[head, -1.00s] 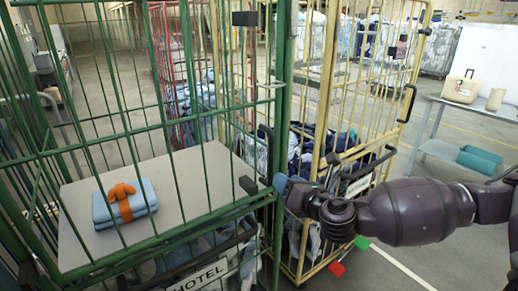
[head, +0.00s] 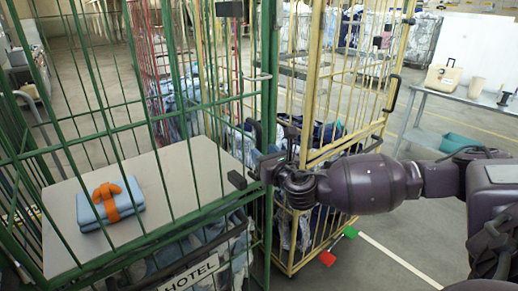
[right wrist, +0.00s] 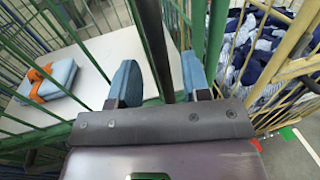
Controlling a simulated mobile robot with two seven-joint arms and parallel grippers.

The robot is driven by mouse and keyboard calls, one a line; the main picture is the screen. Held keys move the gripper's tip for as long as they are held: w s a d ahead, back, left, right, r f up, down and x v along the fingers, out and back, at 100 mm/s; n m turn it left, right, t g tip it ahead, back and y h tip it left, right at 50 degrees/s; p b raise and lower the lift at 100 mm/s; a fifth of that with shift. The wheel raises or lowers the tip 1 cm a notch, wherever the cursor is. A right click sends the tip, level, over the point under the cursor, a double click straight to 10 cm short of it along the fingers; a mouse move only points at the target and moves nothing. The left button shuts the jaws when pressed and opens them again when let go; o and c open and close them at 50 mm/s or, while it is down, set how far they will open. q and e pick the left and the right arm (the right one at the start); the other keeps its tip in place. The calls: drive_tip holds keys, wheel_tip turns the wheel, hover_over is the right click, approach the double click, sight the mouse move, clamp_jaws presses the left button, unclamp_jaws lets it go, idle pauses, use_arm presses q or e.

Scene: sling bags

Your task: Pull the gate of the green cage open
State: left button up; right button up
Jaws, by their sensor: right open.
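The green cage (head: 268,110) fills the left of the head view, with tall bars and a thick corner post. The gate of the green cage (head: 90,140) stands across the front and looks closed. My right gripper (head: 258,170) is at the corner post, beside a black block on the bars; its fingertips are largely hidden there. In the right wrist view, my right gripper (right wrist: 160,80) has two blue fingers spread apart. A dark upright bar (right wrist: 152,45) passes between or just in front of them; contact cannot be told. My left gripper is out of view.
A folded blue cloth with an orange band (head: 110,205) lies on the cage's grey shelf (head: 170,175). A yellow cage (head: 318,100) with dark laundry stands close on the right. A grey side table (head: 450,100) is further right. Open floor lies at the lower right.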

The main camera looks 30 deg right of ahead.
sight(261, 150)
drive_tip(key=shift+w+d, duration=0.2)
drive_tip(key=shift+w, duration=1.55)
drive_tip(key=shift+c, duration=0.2)
clamp_jaws()
